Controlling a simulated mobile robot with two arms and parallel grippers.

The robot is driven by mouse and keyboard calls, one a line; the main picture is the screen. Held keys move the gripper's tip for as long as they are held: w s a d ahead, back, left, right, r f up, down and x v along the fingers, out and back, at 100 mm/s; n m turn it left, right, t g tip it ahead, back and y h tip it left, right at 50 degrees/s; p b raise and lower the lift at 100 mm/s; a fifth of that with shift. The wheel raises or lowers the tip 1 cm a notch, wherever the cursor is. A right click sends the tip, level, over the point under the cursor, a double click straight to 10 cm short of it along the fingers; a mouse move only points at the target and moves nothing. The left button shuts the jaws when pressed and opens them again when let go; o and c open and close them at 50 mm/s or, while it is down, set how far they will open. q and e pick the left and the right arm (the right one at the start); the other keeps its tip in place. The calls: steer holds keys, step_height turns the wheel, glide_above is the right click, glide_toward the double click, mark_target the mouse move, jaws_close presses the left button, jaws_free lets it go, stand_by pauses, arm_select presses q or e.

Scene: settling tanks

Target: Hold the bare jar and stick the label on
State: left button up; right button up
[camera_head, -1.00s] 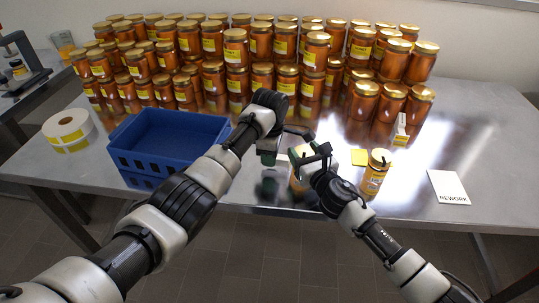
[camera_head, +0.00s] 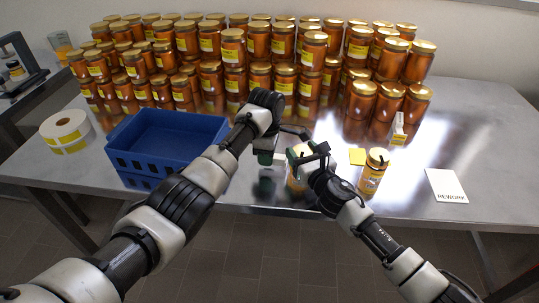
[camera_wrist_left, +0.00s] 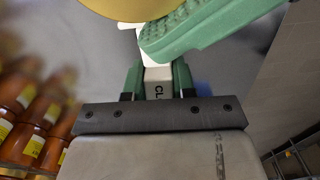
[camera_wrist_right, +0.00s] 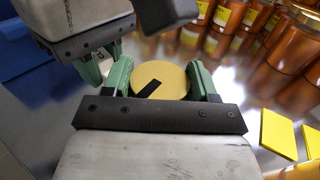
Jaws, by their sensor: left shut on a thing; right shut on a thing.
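My right gripper (camera_wrist_right: 160,84) is shut around a jar with a gold lid (camera_wrist_right: 168,72), which has a black mark on top. The jar's amber side (camera_head: 296,183) shows under the gripper at the table's front edge; whether it bears a label is hidden. My left gripper (camera_wrist_left: 158,82) is shut on a small white piece (camera_wrist_left: 158,74) lettered "CL", the rest of the word covered. In the left wrist view the gold lid (camera_wrist_left: 135,8) and a green finger of my right gripper are close beyond the white piece. Contact between piece and jar cannot be told.
A labelled jar (camera_head: 373,175) with a marked lid stands right of my right gripper, near a yellow square (camera_head: 357,157) and a REWORK card (camera_head: 447,187). A blue crate (camera_head: 165,165) and label roll (camera_head: 66,132) lie left. Stacked jars (camera_head: 230,75) fill the back.

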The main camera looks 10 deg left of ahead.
arm_select(q)
steer(key=shift+w+a, duration=0.2)
steer(key=shift+a, duration=2.4)
arm_select(e)
steer(key=shift+s+f, duration=0.1)
steer(key=shift+f, duration=0.35)
steer(key=o, duration=0.7)
arm_select(q)
steer(key=shift+w+f, duration=0.1)
steer(key=shift+w, duration=0.05)
arm_select(e)
steer(key=o, duration=0.5)
steer(key=shift+r, duration=0.15)
steer(key=shift+r, duration=0.1)
steer(key=shift+d, duration=0.1)
steer(key=v, duration=1.1)
steer(key=shift+s+d, duration=0.15)
steer(key=shift+s, duration=0.15)
